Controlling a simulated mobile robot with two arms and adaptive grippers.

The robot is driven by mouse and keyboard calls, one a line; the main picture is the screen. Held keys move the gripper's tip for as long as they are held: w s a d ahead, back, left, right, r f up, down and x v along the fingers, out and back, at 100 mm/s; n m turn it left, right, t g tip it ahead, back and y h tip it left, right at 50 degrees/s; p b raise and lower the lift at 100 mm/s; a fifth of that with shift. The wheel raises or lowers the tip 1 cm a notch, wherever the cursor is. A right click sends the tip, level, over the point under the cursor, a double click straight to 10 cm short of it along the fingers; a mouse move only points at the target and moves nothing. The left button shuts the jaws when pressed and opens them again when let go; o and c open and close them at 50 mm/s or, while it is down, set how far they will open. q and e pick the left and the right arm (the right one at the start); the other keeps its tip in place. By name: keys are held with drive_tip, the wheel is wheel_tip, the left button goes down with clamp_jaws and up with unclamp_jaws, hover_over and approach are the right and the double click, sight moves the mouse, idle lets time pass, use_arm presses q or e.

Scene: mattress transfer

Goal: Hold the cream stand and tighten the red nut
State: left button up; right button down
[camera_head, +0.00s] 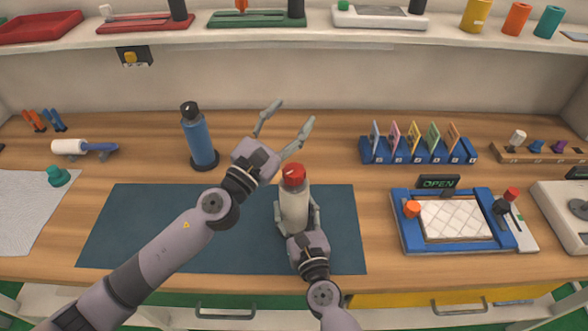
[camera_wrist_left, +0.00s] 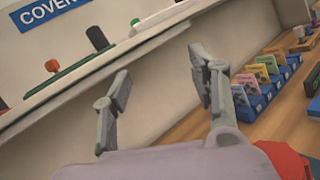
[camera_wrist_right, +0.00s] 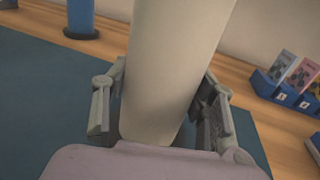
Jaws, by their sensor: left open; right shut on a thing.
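The cream stand (camera_head: 294,208) is upright on the dark blue mat, with the red nut (camera_head: 293,175) on its top. My right gripper (camera_head: 296,215) is shut on the lower part of the cream stand, one finger on each side. In the right wrist view the cream stand (camera_wrist_right: 172,70) fills the space between the fingers. My left gripper (camera_head: 287,120) is open and empty, above and behind the red nut, its fingers pointing away to the back. In the left wrist view its spread fingers (camera_wrist_left: 160,98) have nothing between them, and part of the red nut (camera_wrist_left: 285,160) shows at the lower right.
The blue mat (camera_head: 130,225) is mostly clear. A blue bottle (camera_head: 199,140) stands behind it. A blue card rack (camera_head: 415,152) and a blue-framed tray (camera_head: 404,235) with an OPEN sign (camera_head: 438,182) are to the right. A shelf (camera_head: 300,36) runs along the back.

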sight(291, 178)
use_arm(q)
drive_tip(key=s+a+f+n+y, duration=0.1)
drive_tip(key=s+f+n+y, duration=0.3)
drive_tip(key=s, duration=0.5)
drive_tip(key=s+a+f+n+y, duration=0.1)
drive_tip(key=s+f+n+y, duration=0.25)
drive_tip(key=s, duration=0.65)
drive_tip(key=x, duration=1.2)
drive_tip(key=shift+w, duration=0.2)
drive_tip(key=shift+c, duration=0.4)
drive_tip(key=c, duration=1.1)
